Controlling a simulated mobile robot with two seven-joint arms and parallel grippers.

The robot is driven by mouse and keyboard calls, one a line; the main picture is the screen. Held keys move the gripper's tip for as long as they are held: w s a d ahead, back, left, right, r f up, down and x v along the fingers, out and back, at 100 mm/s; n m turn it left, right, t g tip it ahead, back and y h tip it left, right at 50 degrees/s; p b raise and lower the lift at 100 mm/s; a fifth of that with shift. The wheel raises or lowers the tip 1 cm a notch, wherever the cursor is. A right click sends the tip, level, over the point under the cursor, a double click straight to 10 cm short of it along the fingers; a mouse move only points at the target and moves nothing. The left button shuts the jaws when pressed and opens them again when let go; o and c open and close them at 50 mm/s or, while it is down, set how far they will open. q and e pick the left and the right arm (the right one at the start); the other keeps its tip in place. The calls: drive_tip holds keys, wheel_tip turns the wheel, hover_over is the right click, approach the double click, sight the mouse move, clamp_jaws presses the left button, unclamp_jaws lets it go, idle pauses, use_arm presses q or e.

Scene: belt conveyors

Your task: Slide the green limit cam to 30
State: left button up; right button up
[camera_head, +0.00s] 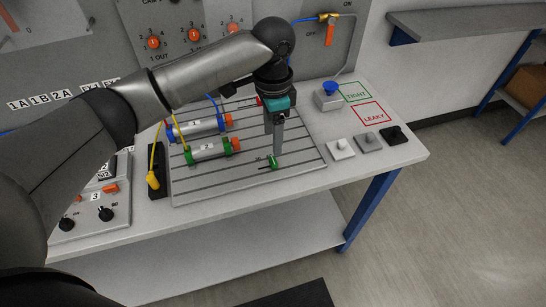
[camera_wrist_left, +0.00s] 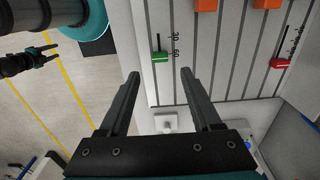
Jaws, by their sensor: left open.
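The green limit cam (camera_head: 273,161) sits on its slot at the front right of the grey slotted board. In the left wrist view the green cam (camera_wrist_left: 160,57) is by the 60 mark, with the 30 mark further along the slot. My left gripper (camera_head: 276,151) points down over the cam. Its open fingers (camera_wrist_left: 160,73) stand apart on either side of the cam's line, with nothing held; contact cannot be told. My right gripper (camera_wrist_left: 47,54) shows small at the left of the wrist view, over the floor, its fingers apart and empty.
A red cam (camera_wrist_left: 280,63) sits on another slot. White, grey and black buttons (camera_head: 367,139) and a blue knob (camera_head: 330,87) stand to the right.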

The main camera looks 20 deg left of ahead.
sight(273, 160)
use_arm(q)
wheel_tip(273, 160, down, 8)
drive_tip(key=shift+r+b, duration=0.1)
drive_tip(key=shift+b, duration=0.5)
drive_tip(key=shift+c, duration=0.2)
clamp_jaws()
idle(0.8)
